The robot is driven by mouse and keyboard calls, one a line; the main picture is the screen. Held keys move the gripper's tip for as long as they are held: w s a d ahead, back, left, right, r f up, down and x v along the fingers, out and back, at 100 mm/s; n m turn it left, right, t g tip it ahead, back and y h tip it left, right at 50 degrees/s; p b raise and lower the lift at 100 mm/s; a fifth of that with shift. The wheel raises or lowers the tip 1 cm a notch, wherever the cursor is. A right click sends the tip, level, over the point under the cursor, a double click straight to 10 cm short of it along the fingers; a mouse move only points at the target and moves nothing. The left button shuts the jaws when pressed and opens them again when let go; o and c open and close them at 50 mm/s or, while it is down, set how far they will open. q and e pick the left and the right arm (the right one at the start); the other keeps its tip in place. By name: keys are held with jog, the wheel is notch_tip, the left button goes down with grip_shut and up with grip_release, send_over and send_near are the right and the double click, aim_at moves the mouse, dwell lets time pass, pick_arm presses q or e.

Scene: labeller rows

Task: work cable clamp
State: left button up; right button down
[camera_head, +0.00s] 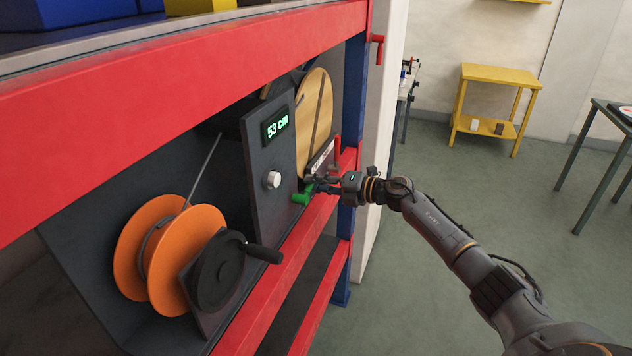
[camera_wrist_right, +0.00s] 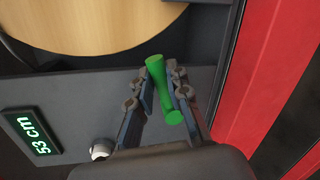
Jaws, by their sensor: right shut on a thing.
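The clamp's green handle (camera_head: 301,198) sticks out low at the front of the dark machine, just right of the display panel (camera_head: 268,150). My right gripper (camera_head: 316,187) reaches in from the right and is shut on this green handle. In the right wrist view the green handle (camera_wrist_right: 174,116) lies between the two fingers of the gripper (camera_wrist_right: 163,95). The fingers hide part of the handle and the clamp's jaws in the head view. My left gripper is not in view.
The panel has a green readout (camera_head: 277,126) of 53 cm and a white knob (camera_head: 272,180). An orange spool (camera_head: 168,252) and black crank (camera_head: 222,270) stand at left, a wooden disc (camera_head: 314,118) behind. Red shelf beams (camera_head: 190,75) run above and below. Open floor lies at right.

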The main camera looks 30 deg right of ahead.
jog(key=shift+f, duration=0.15)
jog(key=c, duration=1.3)
grip_release()
jog(key=shift+v, duration=6.05)
jog(key=shift+w, duration=0.1)
